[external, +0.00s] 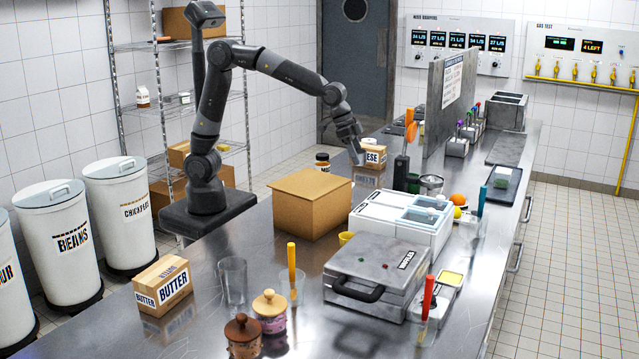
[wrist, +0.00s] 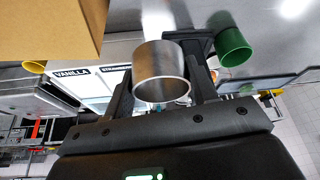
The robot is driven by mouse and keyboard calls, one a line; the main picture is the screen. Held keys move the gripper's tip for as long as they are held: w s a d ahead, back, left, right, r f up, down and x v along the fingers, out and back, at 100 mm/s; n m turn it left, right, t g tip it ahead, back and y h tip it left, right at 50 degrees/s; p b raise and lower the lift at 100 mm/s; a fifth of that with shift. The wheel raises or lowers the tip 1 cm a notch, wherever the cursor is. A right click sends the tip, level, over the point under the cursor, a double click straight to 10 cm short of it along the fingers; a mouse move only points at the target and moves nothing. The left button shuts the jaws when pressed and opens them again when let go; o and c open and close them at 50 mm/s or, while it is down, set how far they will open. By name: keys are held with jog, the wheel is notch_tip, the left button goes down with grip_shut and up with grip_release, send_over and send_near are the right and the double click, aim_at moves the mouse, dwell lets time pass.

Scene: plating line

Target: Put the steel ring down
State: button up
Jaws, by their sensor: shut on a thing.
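The steel ring (wrist: 161,78) is a short, open metal cylinder in the wrist view. It sits between the two fingers of my gripper (wrist: 163,88), which is shut on it. In the external view my gripper (external: 357,155) is over the far part of the steel counter, beyond the large cardboard box and beside the cheese box. The ring cannot be made out there. Whether the ring touches the counter is not clear from these views.
A green cup (wrist: 232,45) stands near the right finger. A large cardboard box (external: 311,203), a cheese box (external: 374,157), a white lidded bin unit (external: 388,222) and an upright grey panel (external: 450,95) crowd this area. The counter (external: 205,290) has bare patches in front.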

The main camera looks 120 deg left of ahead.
jog(key=a+f, duration=0.8)
jog(key=a, duration=0.1)
jog(key=a+f, duration=0.4)
jog(key=shift+w+a, duration=0.2)
jog(key=shift+w, duration=0.15)
jog(key=shift+f, duration=2)
jog(key=shift+f, duration=0.1)
jog(key=o, duration=1)
jog(key=shift+c, duration=0.2)
jog(key=v, duration=1.2)
